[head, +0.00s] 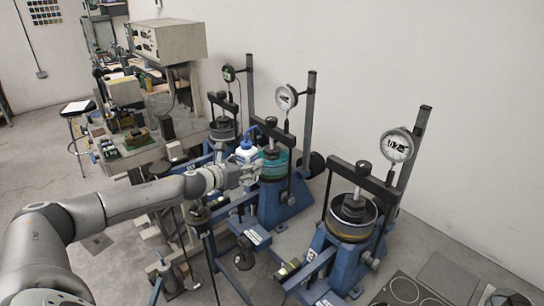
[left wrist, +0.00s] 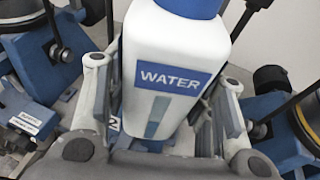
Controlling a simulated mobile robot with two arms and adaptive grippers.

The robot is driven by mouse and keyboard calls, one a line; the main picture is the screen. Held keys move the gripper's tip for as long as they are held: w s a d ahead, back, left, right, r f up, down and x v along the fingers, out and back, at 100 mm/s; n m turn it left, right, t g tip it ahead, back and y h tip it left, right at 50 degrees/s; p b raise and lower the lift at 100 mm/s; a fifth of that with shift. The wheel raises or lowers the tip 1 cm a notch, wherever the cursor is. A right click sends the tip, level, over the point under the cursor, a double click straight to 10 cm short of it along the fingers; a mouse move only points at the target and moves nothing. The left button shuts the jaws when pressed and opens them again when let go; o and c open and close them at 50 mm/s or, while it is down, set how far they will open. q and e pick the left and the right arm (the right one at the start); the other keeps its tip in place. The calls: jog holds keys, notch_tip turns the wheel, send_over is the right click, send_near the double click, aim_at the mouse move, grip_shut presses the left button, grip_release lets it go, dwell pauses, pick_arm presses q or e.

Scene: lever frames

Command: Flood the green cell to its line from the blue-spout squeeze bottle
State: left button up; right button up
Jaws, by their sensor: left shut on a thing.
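A white squeeze bottle with a blue top (head: 246,151) is held by my left gripper (head: 247,174), beside the green cell (head: 273,166) on the middle blue frame. In the left wrist view the bottle (left wrist: 170,50) fills the middle, labelled WATER, with my left gripper's fingers (left wrist: 165,105) on both sides of it. The bottle looks roughly upright, just left of the green cell's rim; whether they touch I cannot tell. The spout tip and the cell's line are not clear. My right gripper is not in view.
A blue frame with a dial gauge and a yellowish-edged cell (head: 352,222) stands to the right. Another lever frame with a grey cell (head: 222,130) stands behind. A cluttered bench (head: 130,140) and a stool (head: 76,108) are at left. Upright posts and gauges crowd the green cell.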

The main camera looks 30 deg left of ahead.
aim_at(240, 153)
pick_arm(q)
jog(key=shift+r, duration=0.2)
notch_tip(240, 153, up, 5)
jog(key=p, duration=0.5)
jog(key=shift+f, duration=0.1)
